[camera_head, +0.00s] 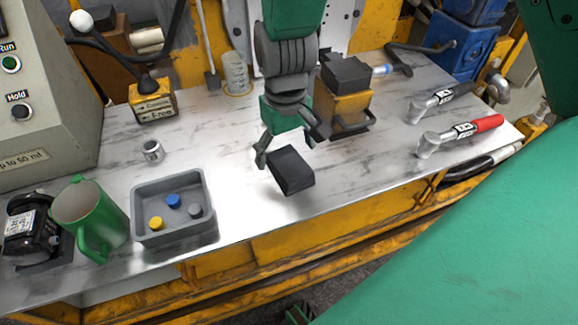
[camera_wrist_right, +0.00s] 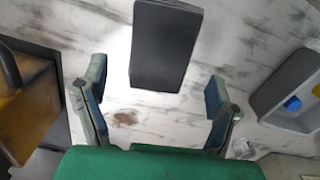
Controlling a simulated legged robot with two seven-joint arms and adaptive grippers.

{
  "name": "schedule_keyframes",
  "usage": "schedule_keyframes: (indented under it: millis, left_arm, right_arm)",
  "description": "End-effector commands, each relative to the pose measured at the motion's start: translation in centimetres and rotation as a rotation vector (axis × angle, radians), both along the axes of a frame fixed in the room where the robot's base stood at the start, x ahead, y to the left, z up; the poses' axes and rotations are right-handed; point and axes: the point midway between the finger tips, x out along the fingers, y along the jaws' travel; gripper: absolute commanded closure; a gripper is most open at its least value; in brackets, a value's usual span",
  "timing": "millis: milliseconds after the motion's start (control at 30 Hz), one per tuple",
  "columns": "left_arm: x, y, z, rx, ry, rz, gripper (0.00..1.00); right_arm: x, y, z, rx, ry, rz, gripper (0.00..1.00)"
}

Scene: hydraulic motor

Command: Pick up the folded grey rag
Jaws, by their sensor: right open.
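The folded grey rag (camera_head: 292,172) looks like a thick dark grey block on the pale, scuffed metal bench top, near the middle of the head view. It also shows in the right wrist view (camera_wrist_right: 165,48), at the top centre. My right gripper (camera_head: 290,146) comes down from the top of the head view and is open. In the right wrist view its two fingers (camera_wrist_right: 156,76) stand apart, with the near end of the rag between their tips in the picture. No grip on the rag shows. I cannot tell the exact height of the fingers above it. My left gripper is not in view.
A grey tray (camera_head: 174,239) with small coloured caps and a green mug (camera_head: 92,215) stand left. A yellow-black block (camera_head: 349,95) is close behind the right gripper. Two torque wrenches (camera_head: 462,134) lie right. Bare bench lies right of the rag; the bench's front edge is near.

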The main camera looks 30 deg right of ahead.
Motion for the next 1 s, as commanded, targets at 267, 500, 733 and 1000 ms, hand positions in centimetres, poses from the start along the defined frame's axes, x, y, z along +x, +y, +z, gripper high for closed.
schedule_keyframes:
  millis: [267, 500, 733, 1000]
  left_arm:
    - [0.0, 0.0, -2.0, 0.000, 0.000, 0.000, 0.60]
    - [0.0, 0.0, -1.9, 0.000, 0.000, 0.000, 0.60]
    - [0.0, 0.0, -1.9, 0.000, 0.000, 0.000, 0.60]
    - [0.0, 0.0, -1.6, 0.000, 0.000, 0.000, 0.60]
  right_arm:
    - [-0.3, -0.1, -3.9, 0.000, 0.002, -0.001, 0.19]
    - [-0.2, -0.1, -3.7, 0.000, 0.000, -0.001, 0.33]
    - [-0.2, -0.1, -3.7, 0.000, 0.001, -0.001, 0.73]
    - [-0.2, -0.1, -3.1, 0.000, 0.000, -0.001, 0.73]
